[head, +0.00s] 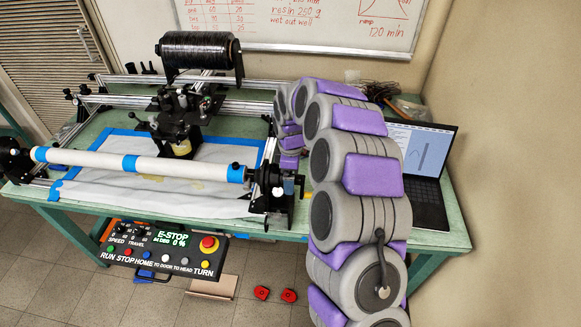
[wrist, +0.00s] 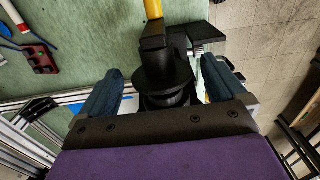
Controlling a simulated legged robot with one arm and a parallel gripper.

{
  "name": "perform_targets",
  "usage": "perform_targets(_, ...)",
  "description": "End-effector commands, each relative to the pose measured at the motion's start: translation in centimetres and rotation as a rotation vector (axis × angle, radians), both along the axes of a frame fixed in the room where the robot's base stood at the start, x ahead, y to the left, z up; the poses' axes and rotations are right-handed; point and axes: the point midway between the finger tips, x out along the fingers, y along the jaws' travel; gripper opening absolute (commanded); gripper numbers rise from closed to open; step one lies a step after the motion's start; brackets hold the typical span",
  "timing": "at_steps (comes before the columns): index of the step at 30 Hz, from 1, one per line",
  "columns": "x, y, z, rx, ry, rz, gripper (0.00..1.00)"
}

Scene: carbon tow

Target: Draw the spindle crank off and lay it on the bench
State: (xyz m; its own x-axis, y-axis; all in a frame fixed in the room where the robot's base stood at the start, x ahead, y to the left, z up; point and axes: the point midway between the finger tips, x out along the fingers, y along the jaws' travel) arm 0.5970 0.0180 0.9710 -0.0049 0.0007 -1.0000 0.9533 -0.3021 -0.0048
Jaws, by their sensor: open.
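The spindle crank (wrist: 153,42) shows in the wrist view as a black arm and round hub with a yellow handle (wrist: 152,8) at the top edge. In the head view it is a small dark part with a bit of yellow at the right end of the white mandrel (head: 140,165), partly covered by my arm. It is on the spindle. My gripper (wrist: 162,70) is open, its two blue-grey fingers on either side of the hub, with a gap visible at each side. The green bench (head: 455,215) carries the winding machine.
A laptop (head: 425,165) stands at the right of the bench. A black tow spool (head: 198,50) sits above the carriage. A control panel (head: 165,250) hangs at the front. In the wrist view, a red-brown holder (wrist: 37,56) lies on the bench at upper left.

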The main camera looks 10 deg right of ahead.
Motion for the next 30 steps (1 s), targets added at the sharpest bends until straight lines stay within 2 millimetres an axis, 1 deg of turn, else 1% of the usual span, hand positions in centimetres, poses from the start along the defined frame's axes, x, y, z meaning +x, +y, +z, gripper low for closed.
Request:
perform_targets(1, -0.05, 0.01, -0.45, 0.000, 0.002, 0.000, 0.98)
perform_targets(4, -0.09, 0.01, -0.85, 0.000, 0.002, 0.000, 0.98)
perform_targets(13, -0.06, 0.01, -0.91, -0.001, 0.001, 0.000, 0.98)
perform_targets(30, -0.01, 0.01, -0.89, 0.000, 0.000, 0.000, 0.43)
